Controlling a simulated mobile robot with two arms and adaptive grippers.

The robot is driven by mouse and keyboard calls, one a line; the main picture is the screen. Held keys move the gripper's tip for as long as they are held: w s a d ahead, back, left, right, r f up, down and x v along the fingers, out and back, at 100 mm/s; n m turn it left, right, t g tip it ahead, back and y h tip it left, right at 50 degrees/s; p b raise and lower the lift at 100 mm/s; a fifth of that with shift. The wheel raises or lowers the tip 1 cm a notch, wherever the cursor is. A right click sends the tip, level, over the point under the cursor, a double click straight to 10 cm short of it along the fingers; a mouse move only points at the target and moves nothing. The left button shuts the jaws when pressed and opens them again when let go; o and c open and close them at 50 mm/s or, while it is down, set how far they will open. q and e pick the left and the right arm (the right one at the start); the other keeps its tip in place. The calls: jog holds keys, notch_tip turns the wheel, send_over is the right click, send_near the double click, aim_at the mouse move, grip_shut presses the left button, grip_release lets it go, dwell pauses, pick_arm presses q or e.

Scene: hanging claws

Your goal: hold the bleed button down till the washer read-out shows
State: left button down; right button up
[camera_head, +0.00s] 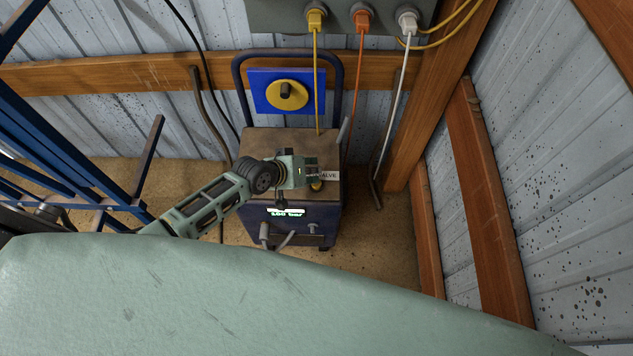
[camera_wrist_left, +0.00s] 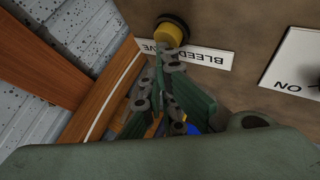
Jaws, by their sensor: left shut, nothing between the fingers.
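The pressure washer (camera_head: 328,222) is a dark blue box with a brown top. Its front read-out (camera_head: 287,213) is lit with small green text ending in "bar"; the figures are hard to read. The round bleed button (camera_wrist_left: 172,30), yellow with a dark rim, is on the brown top beside a white "BLEED VALVE" label (camera_wrist_left: 212,56) in the left wrist view. My left gripper (camera_head: 312,172) is shut and empty over the washer's top. In the left wrist view its fingertips (camera_wrist_left: 160,50) are right at the button's edge and cover part of the label. Whether they touch the button is unclear.
A white "ON" plate (camera_wrist_left: 295,65) lies on the same top. A blue panel with a yellow disc (camera_head: 287,95) stands behind. Yellow, orange and white plugs (camera_head: 361,19) hang cables down near the washer. Wooden posts (camera_head: 480,200) and metal walls close in the right side.

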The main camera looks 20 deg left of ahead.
pick_arm(q)
jog(key=shift+f, duration=0.5)
dwell(1.0)
jog(key=shift+r, duration=0.1)
jog(key=shift+r+p, duration=0.8)
jog(key=shift+r, duration=0.15)
notch_tip(320, 180, up, 5)
jog(key=p, duration=0.5)
